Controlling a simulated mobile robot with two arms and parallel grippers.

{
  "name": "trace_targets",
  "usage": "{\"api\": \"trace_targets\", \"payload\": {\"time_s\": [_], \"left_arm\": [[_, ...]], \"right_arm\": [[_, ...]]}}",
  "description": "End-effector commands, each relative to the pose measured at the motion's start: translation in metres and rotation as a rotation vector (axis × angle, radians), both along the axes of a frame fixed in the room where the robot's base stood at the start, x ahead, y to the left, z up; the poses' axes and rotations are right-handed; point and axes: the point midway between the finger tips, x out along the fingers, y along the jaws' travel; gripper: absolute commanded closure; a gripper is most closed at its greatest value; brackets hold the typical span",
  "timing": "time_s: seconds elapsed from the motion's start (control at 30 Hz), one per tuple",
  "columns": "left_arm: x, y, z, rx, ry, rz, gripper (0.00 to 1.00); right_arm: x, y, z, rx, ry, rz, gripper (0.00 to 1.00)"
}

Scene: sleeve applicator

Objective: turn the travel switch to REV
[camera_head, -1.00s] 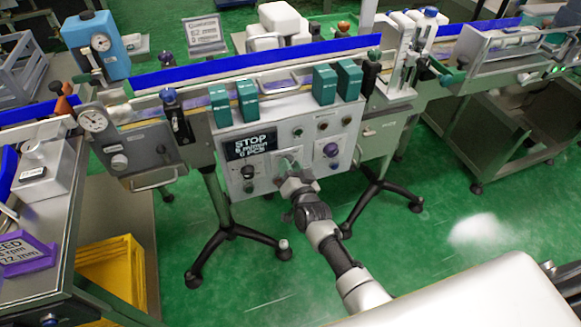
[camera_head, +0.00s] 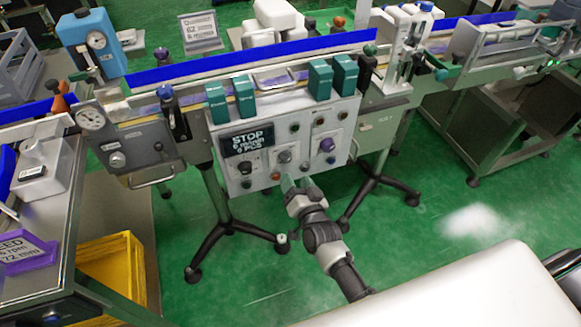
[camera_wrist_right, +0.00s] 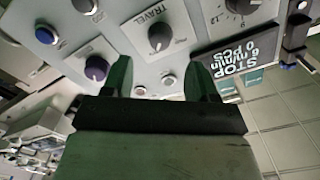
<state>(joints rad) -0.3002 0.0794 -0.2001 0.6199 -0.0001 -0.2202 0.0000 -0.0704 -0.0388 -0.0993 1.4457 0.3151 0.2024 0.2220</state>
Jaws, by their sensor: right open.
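The travel switch is a dark round knob (camera_wrist_right: 160,37) on a light plate marked TRAVEL, seen upside down in the right wrist view. In the head view the knob (camera_head: 285,157) sits mid-panel on the white control box (camera_head: 240,180). I cannot read which position it points to. My right gripper (camera_wrist_right: 160,78) is open and empty, its two green fingers apart and pointing at the panel, with the knob beyond the gap between their tips. In the head view the right gripper (camera_head: 291,184) is just below and in front of the knob. My left gripper is not in view.
A purple knob (camera_wrist_right: 97,68) and a blue button (camera_wrist_right: 46,35) are beside the switch plate. A STOP display (camera_head: 248,140) and a dark knob (camera_head: 245,167) are on its other side. Teal blocks (camera_head: 320,79) stand above the panel. Green floor is clear in front.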

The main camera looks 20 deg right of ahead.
Motion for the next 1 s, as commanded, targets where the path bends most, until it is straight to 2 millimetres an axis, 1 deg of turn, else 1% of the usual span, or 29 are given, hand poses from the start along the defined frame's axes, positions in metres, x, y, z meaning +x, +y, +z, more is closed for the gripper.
{"api": "trace_targets", "payload": {"time_s": [0.03, 0.1, 0.2, 0.3, 0.87, 0.93, 0.97, 1.0], "left_arm": [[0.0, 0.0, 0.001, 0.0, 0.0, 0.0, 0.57], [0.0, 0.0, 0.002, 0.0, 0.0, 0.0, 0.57], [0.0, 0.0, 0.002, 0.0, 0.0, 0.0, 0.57], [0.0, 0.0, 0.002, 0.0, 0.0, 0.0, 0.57], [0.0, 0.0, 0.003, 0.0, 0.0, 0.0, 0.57], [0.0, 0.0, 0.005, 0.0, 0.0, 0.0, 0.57], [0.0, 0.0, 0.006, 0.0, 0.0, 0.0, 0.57], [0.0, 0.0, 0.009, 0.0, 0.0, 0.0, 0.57]], "right_arm": [[-0.01, 0.0, 0.0, 0.0, 0.002, 0.0, 0.41], [-0.021, -0.001, 0.0, 0.0, 0.002, 0.001, 0.41], [-0.031, -0.001, 0.0, 0.0, 0.001, 0.001, 0.41], [-0.036, -0.001, 0.0, 0.001, 0.001, 0.001, 0.41], [-0.038, -0.001, -0.001, -0.001, 0.003, 0.001, 0.41], [-0.04, 0.0, -0.009, -0.013, 0.028, 0.008, 0.41], [-0.043, 0.001, -0.016, -0.024, 0.05, 0.013, 0.41], [-0.048, 0.002, -0.028, -0.043, 0.09, 0.023, 0.41]]}}
